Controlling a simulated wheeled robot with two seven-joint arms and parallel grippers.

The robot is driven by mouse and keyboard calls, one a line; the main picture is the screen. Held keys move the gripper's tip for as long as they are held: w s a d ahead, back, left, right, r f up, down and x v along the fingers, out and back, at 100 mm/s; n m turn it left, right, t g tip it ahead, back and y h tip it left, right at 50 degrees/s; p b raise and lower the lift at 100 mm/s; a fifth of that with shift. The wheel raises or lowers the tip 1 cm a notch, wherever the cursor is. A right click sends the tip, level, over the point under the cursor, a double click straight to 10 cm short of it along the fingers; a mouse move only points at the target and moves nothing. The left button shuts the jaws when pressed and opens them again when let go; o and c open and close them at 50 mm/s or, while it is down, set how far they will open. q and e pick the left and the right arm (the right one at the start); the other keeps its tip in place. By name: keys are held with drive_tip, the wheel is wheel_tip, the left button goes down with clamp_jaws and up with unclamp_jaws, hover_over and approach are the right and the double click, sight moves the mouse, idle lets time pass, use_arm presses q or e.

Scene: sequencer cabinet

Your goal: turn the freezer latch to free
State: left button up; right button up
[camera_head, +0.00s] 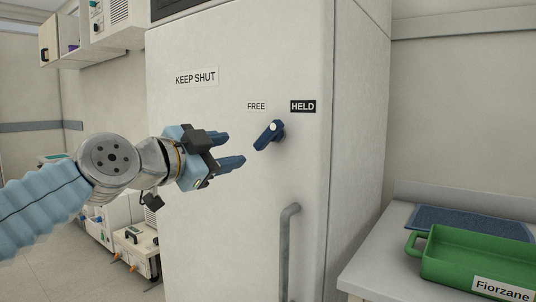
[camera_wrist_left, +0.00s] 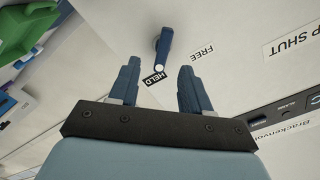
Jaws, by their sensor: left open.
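The freezer latch (camera_head: 266,138) is a dark blue lever on the white freezer door (camera_head: 215,235). A pale dot marks its upper end, which leans right, toward the HELD label (camera_head: 303,106). The FREE label (camera_head: 256,106) is up and to the left of the lever. My left gripper (camera_head: 236,149) is open and empty, just left of the latch, with its blue fingers pointing at it. In the left wrist view, the latch (camera_wrist_left: 164,43) shows beyond the gap between the fingertips (camera_wrist_left: 160,66), its dotted end near HELD. No contact is visible. My right gripper is out of view.
A grey vertical door handle (camera_head: 288,250) is below the latch. A KEEP SHUT label (camera_head: 196,77) is at upper left on the door. At right, a counter holds a green tray (camera_head: 455,254) and a blue mat (camera_head: 470,222). Equipment (camera_head: 138,250) stands behind my left arm.

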sight(265, 135)
use_arm(q)
drive_tip(key=p+x, duration=0.1)
drive_tip(key=x, duration=0.2)
drive_tip(key=r+p+x, duration=0.1)
drive_tip(key=p+x, duration=0.1)
drive_tip(key=x, duration=0.2)
drive_tip(key=r+p+x, duration=0.1)
drive_tip(key=x, duration=0.3)
drive_tip(key=shift+d+p, duration=0.4)
drive_tip(key=shift+w+d+f, duration=0.1)
drive_tip(key=shift+w+d, duration=0.25)
drive_tip(key=shift+w, duration=0.2)
drive_tip(key=c, duration=0.9)
